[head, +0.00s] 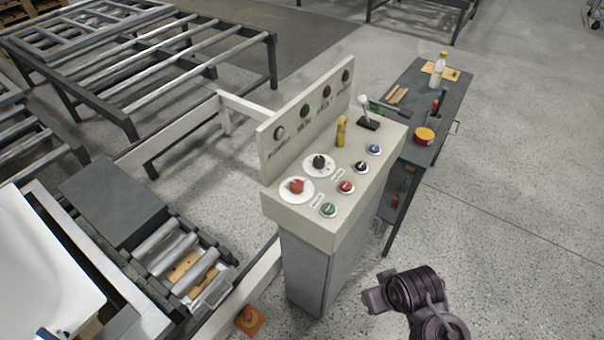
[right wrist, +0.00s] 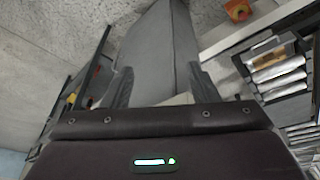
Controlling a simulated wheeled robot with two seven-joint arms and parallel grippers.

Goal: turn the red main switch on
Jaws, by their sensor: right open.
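The red main switch (head: 296,186) is a rotary knob on a round white plate, at the near left of the sloped top of the beige control console (head: 300,228). Its exact setting is too small to read. My right arm shows at the lower right of the head view, apart from the console and right of its cabinet. My right gripper (right wrist: 159,74) is open and empty in the right wrist view. The grey console cabinet (right wrist: 160,45) shows beyond and between its fingers. The red switch is not visible in that view. My left gripper is out of view.
A dark side table (head: 424,88) adjoins behind. Roller conveyors stand left.

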